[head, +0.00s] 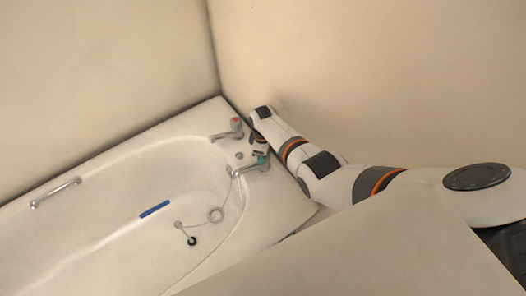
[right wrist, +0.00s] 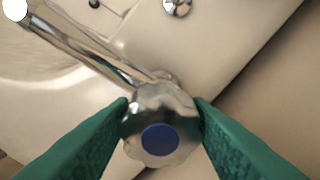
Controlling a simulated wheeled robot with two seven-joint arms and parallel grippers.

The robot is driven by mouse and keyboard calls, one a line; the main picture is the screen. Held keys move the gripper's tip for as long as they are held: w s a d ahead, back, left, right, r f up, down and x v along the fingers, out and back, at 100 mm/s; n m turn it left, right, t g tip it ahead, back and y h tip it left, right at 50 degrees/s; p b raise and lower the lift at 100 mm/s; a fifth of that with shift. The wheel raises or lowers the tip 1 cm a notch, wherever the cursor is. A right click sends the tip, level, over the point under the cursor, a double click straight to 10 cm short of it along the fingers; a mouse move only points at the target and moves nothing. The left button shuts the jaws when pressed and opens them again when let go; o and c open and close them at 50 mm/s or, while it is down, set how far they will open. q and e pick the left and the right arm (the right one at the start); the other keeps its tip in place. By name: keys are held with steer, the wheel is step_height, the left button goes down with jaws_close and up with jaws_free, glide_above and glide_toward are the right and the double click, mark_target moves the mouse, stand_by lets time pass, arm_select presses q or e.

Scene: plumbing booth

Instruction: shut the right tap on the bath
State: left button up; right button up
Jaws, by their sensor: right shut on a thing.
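The right tap is chrome with a blue-capped round head (right wrist: 160,139), in the right wrist view. Its spout (right wrist: 85,48) runs up and left over the bath. My right gripper (right wrist: 162,106) has its green fingers on opposite sides of this head, shut on it. In the head view the right gripper (head: 261,158) is at the bath's far right corner, largely covering the tap's head, with the spout (head: 245,171) showing. The other tap (head: 236,125), with a red mark, stands behind and left of it. My left gripper is not in view.
The white bath (head: 110,157) runs along the wall. A grab handle (head: 56,193) is at the left. Walls stand close behind the taps and right arm.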

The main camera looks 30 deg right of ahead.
steer(key=m+p, duration=0.1)
steer(key=m, duration=0.4)
steer(key=shift+d+m, duration=0.1)
steer(key=shift+m, duration=2.3)
steer(key=o, duration=1)
step_height(320, 180, up, 11)
steer(key=p, duration=0.5)
steer(key=shift+f, duration=0.2)
steer(key=shift+r, duration=0.7)
